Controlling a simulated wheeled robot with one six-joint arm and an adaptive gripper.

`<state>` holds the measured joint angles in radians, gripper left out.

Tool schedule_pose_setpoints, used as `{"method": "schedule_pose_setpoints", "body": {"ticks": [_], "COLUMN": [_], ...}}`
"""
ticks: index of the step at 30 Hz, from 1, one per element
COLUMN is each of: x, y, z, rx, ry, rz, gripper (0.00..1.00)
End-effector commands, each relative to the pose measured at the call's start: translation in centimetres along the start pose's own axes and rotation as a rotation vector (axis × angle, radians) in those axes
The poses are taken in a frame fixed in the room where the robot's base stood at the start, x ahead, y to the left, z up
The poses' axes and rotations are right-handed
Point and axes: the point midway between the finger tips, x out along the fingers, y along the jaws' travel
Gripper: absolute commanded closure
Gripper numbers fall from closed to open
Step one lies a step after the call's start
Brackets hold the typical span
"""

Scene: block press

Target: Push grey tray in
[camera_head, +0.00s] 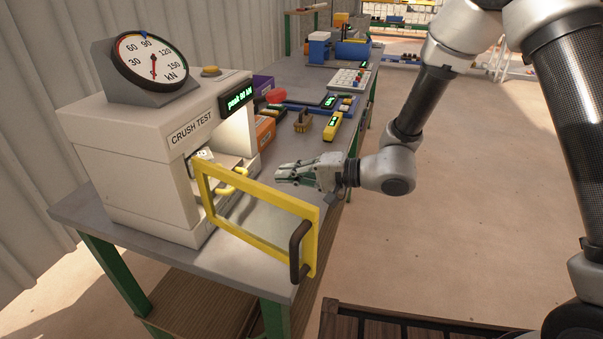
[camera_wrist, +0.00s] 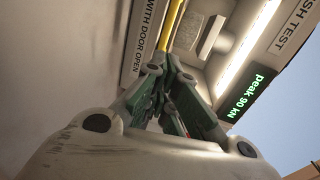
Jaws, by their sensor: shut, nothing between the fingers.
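The press (camera_head: 140,140), labelled CRUSH TEST, stands on the bench with its yellow-framed door (camera_head: 257,243) swung open toward the front. A grey tray (camera_head: 228,162) shows in the opening, with a yellow handle (camera_head: 234,183) at its front. How far the tray sticks out is hard to tell. My gripper (camera_head: 281,174) is shut and empty, to the right of the tray and handle and apart from them, pointing left toward the press. In the wrist view its closed fingers (camera_wrist: 155,72) point at the lit press opening, and they hide part of it.
The open door with its dark handle (camera_head: 299,250) stands in front of my gripper. An orange box (camera_head: 265,132), a brush (camera_head: 303,120) and a yellow device (camera_head: 332,126) lie behind on the bench. The press display (camera_wrist: 245,94) reads peak 90 kN.

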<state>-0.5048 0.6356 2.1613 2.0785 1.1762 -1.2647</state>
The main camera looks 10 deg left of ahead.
Motion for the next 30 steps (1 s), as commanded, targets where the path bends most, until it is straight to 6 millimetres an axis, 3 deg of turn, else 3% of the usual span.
{"method": "schedule_pose_setpoints", "body": {"ticks": [6, 12, 26, 30], "x": [4.6, 7.0, 7.8, 9.3], "y": [0.0, 0.0, 0.0, -0.3], "z": [0.1, 0.1, 0.0, 0.0], "rx": [0.000, 0.000, 0.001, -0.001], "ry": [-0.004, -0.001, 0.000, -0.003], "rz": [0.000, 0.000, 0.000, 0.000], "gripper": [1.00, 1.00, 1.00, 1.00]}}
